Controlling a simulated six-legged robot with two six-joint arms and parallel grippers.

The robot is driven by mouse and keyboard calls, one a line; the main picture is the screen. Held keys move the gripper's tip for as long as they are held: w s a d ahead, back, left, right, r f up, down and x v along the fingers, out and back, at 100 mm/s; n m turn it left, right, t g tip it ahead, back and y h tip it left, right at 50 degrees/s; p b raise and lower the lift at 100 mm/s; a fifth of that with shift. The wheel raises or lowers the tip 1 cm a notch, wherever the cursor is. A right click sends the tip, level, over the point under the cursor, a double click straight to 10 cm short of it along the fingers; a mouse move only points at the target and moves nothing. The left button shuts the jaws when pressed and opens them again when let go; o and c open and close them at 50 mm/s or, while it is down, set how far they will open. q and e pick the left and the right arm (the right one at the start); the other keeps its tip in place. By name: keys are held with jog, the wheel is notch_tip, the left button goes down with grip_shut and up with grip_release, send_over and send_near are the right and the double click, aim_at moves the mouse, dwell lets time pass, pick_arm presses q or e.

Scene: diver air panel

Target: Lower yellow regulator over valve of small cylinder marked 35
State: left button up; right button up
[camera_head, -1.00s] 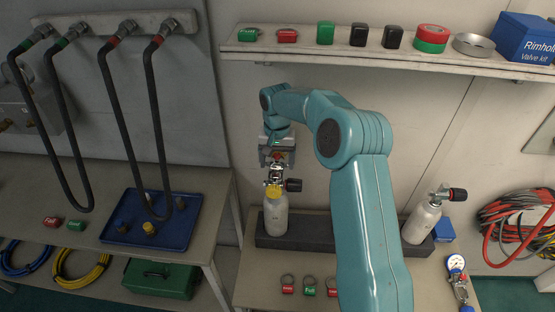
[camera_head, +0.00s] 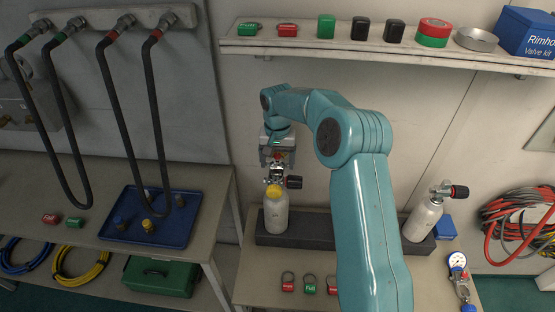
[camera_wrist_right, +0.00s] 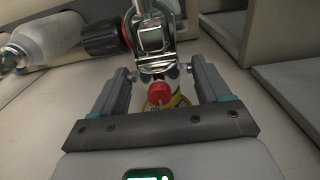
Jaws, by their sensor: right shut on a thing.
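My right gripper (camera_head: 277,160) is above the left small cylinder (camera_head: 276,217), which stands upright in a dark rack. In the wrist view the gripper (camera_wrist_right: 160,72) is shut on the yellow regulator (camera_wrist_right: 180,99), mostly hidden between the jaws, with a red knob (camera_wrist_right: 159,93) facing the camera. A chrome valve or yoke (camera_wrist_right: 153,35) with a black knob (camera_wrist_right: 101,38) is just beyond the fingertips. In the head view this black knob (camera_head: 294,182) sits at the cylinder's top, above a yellow collar (camera_head: 276,191). I cannot read any 35, nor tell whether regulator and valve touch. My left gripper is out of view.
A second cylinder (camera_head: 422,222) with a black knob leans in the dark rack (camera_head: 320,235) at right. Tags (camera_head: 310,286) lie on the bench in front. A blue tray (camera_head: 178,232) stands left, with black hoses hanging over it. A shelf (camera_head: 400,57) runs above.

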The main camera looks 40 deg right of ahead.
jog(key=shift+f+b, duration=0.3)
jog(key=shift+f, duration=0.05)
dwell(0.7)
jog(key=o, duration=1.5)
notch_tip(320, 180, up, 8)
jog(key=shift+f+b, duration=0.2)
jog(key=shift+b, duration=0.2)
jog(key=shift+s+a, duration=0.1)
